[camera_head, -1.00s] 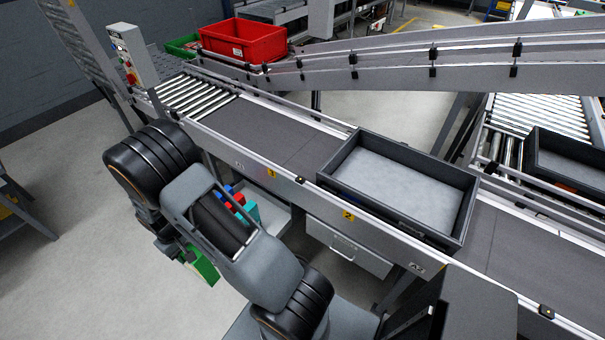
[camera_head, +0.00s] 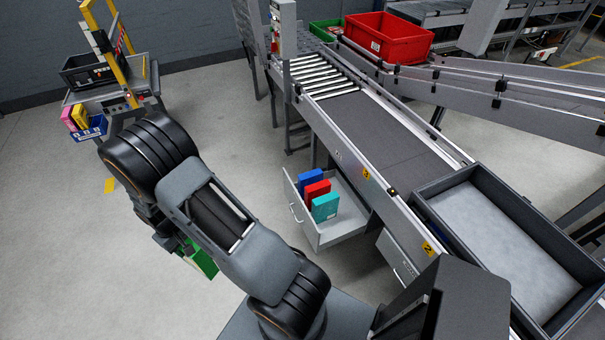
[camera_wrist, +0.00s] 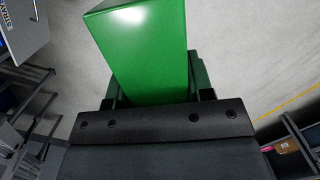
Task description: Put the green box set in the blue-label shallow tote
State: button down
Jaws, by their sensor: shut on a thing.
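My gripper (camera_wrist: 155,92) is shut on the green box set (camera_wrist: 145,48), which stands out between the fingers in the wrist view. In the head view, a small part of the green box set (camera_head: 203,263) shows beneath my arm, over the floor; most of it is hidden. A dark shallow tote (camera_head: 455,252) with a pale grey floor sits on the conveyor at the right, well apart from my gripper. It looks empty. A dim blue patch shows on its near side, too small to read as a label.
An open drawer (camera_head: 333,236) under the conveyor holds blue, red and teal boxes. A red tote (camera_head: 392,40) and a green bin (camera_head: 325,30) stand at the back. A cart (camera_head: 113,105) with a dark tote and a blue bin is at the left. Floor between is clear.

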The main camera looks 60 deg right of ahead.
aim_at(483, 252)
jog(key=i, duration=0.4)
jog(key=z, duration=2.75)
